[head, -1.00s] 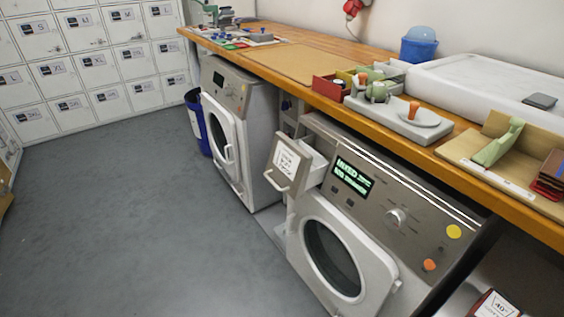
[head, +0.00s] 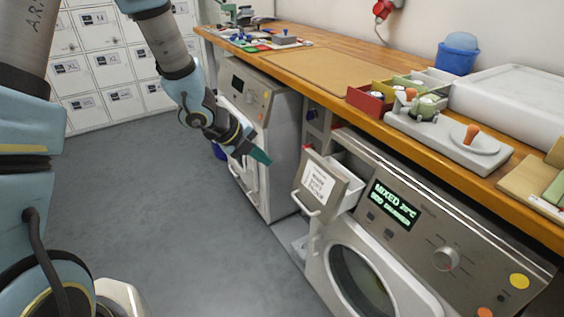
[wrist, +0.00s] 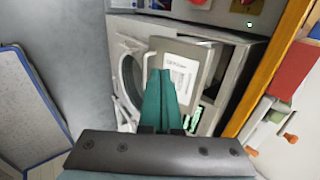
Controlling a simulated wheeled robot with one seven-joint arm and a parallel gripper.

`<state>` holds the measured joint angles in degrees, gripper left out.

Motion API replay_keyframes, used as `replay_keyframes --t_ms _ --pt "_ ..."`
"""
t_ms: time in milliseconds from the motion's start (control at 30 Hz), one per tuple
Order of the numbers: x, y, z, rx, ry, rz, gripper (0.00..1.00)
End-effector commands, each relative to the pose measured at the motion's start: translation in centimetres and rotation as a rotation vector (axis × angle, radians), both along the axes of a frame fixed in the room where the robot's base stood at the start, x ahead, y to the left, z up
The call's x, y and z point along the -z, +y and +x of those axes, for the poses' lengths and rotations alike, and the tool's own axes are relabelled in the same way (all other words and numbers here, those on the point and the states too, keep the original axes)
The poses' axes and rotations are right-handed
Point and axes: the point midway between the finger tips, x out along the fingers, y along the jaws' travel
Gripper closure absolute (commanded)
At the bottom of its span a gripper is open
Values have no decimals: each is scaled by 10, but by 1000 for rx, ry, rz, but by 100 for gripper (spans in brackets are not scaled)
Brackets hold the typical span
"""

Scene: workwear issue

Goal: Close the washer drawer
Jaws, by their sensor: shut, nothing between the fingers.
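The washer drawer (head: 340,186) is pulled out of the top left of the near washer (head: 405,226). Its grey front carries a white label and a pale handle (head: 305,205); its inside shows behind the front. The drawer front also shows in the wrist view (wrist: 190,52), beyond my fingers. My gripper (head: 262,157) is shut and empty, with teal fingers. In the head view it is left of the drawer and a little higher, with a visible gap. In the wrist view the fingers (wrist: 161,98) overlap the drawer front's lower part and hide some of it.
A second washer (head: 270,105) stands behind my gripper. The wooden worktop (head: 310,72) runs above both machines and holds red and green bins (head: 370,103) and a grey device with an orange knob (head: 450,140). The grey floor (head: 170,200) on the left is clear.

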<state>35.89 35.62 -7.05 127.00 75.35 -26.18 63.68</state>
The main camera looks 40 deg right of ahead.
Motion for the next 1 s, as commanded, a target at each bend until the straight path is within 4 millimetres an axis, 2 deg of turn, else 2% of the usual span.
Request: replay_keyframes --t_ms 467,700,1000 --pt "73 -55 -3 -5 3 4 100" --pt "80 -85 -4 -7 2 2 100" --pt "84 -93 -4 -9 2 2 100"
